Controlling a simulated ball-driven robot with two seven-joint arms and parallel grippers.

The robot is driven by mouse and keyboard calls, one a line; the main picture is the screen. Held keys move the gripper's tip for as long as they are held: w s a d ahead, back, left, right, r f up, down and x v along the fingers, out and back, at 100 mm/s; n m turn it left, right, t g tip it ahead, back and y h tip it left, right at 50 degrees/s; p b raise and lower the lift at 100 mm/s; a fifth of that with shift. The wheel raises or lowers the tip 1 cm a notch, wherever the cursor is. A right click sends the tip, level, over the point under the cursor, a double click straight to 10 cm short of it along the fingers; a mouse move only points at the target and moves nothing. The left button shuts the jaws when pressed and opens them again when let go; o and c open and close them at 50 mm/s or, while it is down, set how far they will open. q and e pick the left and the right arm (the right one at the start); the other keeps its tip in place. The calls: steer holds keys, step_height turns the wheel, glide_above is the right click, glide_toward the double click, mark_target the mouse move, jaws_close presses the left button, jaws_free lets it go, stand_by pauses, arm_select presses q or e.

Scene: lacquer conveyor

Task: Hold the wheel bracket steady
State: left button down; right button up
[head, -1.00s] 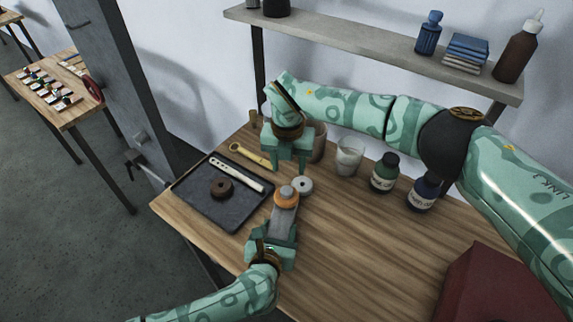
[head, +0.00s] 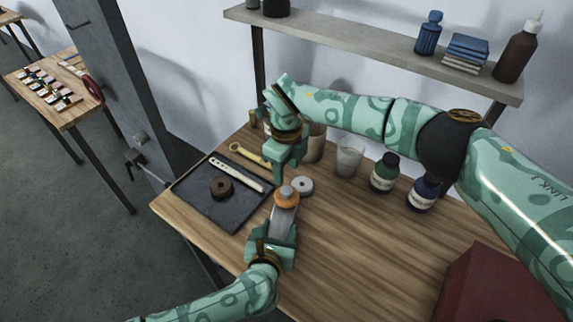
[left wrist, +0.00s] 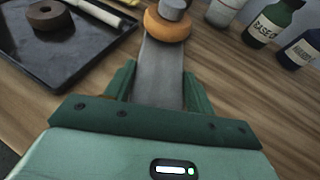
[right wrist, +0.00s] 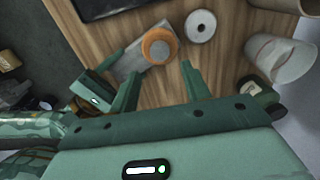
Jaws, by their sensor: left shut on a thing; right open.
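The wheel bracket (head: 285,222) is a grey bar with an orange wheel (head: 287,202) and a grey cap at its far end. My left gripper (head: 277,230) is shut on the bar, with a finger on each side in the left wrist view (left wrist: 158,85). The bar's near end is hidden by the gripper. My right gripper (head: 279,174) is open and empty, pointing down just behind the wheel. In the right wrist view the wheel (right wrist: 159,45) lies beyond the gap between its fingers. A pale ring (head: 302,187) lies on the table right of the wheel.
A black tray (head: 237,217) on the left holds a brown ring (head: 221,187) and a white tool (head: 238,174). A yellow wrench (head: 250,156), a glass (head: 348,162) and two bottles (head: 384,174) stand or lie behind. A red box (head: 485,290) is front right; the table's middle right is clear.

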mark_target(286, 190)
step_height(286, 190, down, 8)
steer(key=shift+r, duration=0.2)
stand_by(0.3)
steer(key=c, duration=1)
steer(key=m, duration=0.4)
steer(key=shift+m, duration=0.3)
steer(key=m, duration=0.3)
steer(key=o, duration=1.2)
steer(key=shift+c, duration=0.2)
step_height(286, 190, up, 12)
